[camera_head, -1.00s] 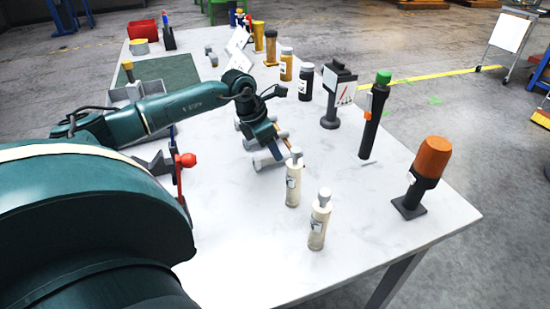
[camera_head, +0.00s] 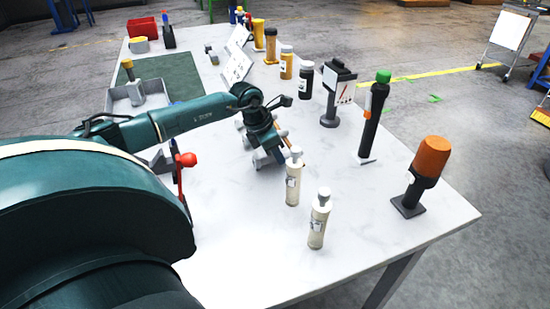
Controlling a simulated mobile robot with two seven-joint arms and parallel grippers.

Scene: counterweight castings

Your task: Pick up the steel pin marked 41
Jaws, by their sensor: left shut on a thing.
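My left gripper (camera_head: 268,157) is low over the middle of the white table, pointing down. It is shut on what looks like a grey steel pin, mostly hidden by the fingers and wrist. Other grey pin-like pieces (camera_head: 240,125) show just left of the gripper, partly behind it. No number 41 can be read on any of them at this size. I cannot tell whether the held piece touches the table. My right gripper is not in view.
Two cream bottles (camera_head: 293,183) stand close to the gripper's right. A black stand with a card (camera_head: 330,115), a black torch-like tool (camera_head: 372,120) and an orange lamp (camera_head: 431,160) stand farther right. A grey tray (camera_head: 122,104) is left. The front tabletop is clear.

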